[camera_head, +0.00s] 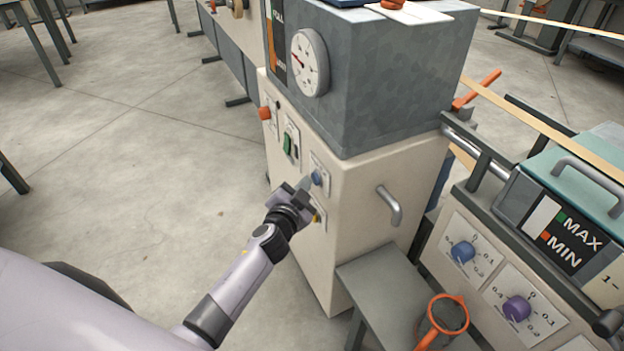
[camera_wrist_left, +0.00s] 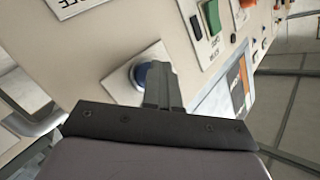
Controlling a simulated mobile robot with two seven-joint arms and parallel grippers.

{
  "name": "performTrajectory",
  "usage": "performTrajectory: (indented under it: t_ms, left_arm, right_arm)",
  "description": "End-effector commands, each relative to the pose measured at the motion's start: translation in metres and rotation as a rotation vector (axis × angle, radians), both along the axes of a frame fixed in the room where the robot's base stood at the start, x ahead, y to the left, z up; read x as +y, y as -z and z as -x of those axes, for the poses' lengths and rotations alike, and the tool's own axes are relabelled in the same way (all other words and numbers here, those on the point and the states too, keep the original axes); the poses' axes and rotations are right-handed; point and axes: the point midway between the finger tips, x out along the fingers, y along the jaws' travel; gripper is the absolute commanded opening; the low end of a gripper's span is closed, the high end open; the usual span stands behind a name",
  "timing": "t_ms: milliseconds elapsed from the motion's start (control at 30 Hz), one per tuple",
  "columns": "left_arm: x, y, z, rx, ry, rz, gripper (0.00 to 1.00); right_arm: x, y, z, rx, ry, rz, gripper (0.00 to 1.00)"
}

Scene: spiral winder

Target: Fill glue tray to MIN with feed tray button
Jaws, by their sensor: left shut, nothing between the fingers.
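A blue round button (camera_head: 317,178) sits on a pale plate on the cream cabinet's front; it also shows in the wrist view (camera_wrist_left: 139,76). I cannot read its label. My left gripper (camera_head: 304,185) is shut and empty, its fingertips right at the blue button. In the wrist view the fingers (camera_wrist_left: 161,82) overlap the button's right edge; I cannot tell whether they press it. The glue tray's level panel (camera_head: 555,234) at the right has a pale window, a green mark at MAX and an orange mark at MIN. No fill line shows clearly in the window. My right gripper is out of view.
Green switches (camera_head: 291,143) and an orange knob (camera_head: 265,113) are above the blue button. A grey tank with a round dial (camera_head: 309,62) stands on top. A cabinet handle (camera_head: 389,206) protrudes, and an orange-rimmed cup (camera_head: 443,316) is below. Open floor lies left.

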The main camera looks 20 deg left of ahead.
Motion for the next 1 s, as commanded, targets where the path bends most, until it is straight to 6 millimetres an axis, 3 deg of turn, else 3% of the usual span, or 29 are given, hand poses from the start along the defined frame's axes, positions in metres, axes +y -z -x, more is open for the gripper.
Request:
performTrajectory:
  t_ms: [1000]
  left_arm:
    - [0.012, 0.0, 0.013, -0.001, 0.001, 0.0, 0.0]
  right_arm:
    - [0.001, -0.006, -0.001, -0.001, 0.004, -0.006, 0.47]
